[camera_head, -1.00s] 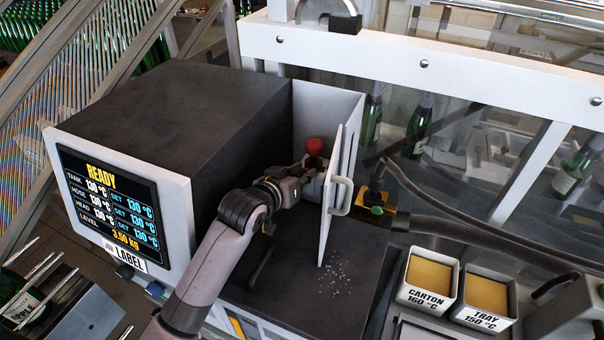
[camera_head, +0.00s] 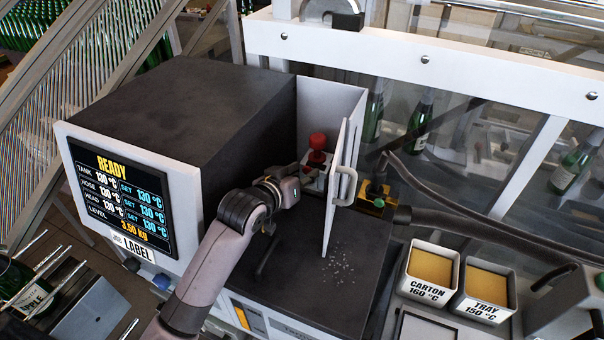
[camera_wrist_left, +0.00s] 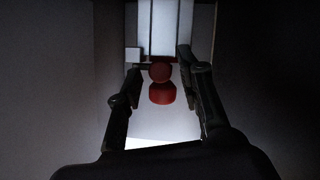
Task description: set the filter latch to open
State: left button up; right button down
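The latch part I can make out is a red knob (camera_head: 317,141) with a red piece below it, inside the open bay of the dark melter cabinet (camera_head: 180,110). I cannot tell its setting. My left gripper (camera_head: 310,180) reaches into the bay, just in front of and below the knob. In the left wrist view its two fingers (camera_wrist_left: 160,68) are apart, with the red knob (camera_wrist_left: 161,94) showing between them. I see no clear contact with the knob. My right gripper is not in view.
The white bay door (camera_head: 340,190) with its handle stands open close to the right of my left gripper. A hose fitting (camera_head: 376,200) lies beyond it. Pale granules lie on the dark top in front. Carton (camera_head: 430,270) and tray (camera_head: 486,285) glue bins stand right.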

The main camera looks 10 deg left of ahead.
pick_arm(q)
jog(key=shift+o, duration=0.3)
jog(key=shift+s, duration=0.1)
jog(key=v, duration=1.2)
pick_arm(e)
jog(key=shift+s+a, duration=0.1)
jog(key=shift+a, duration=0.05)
pick_arm(q)
jog(key=shift+f, duration=0.1)
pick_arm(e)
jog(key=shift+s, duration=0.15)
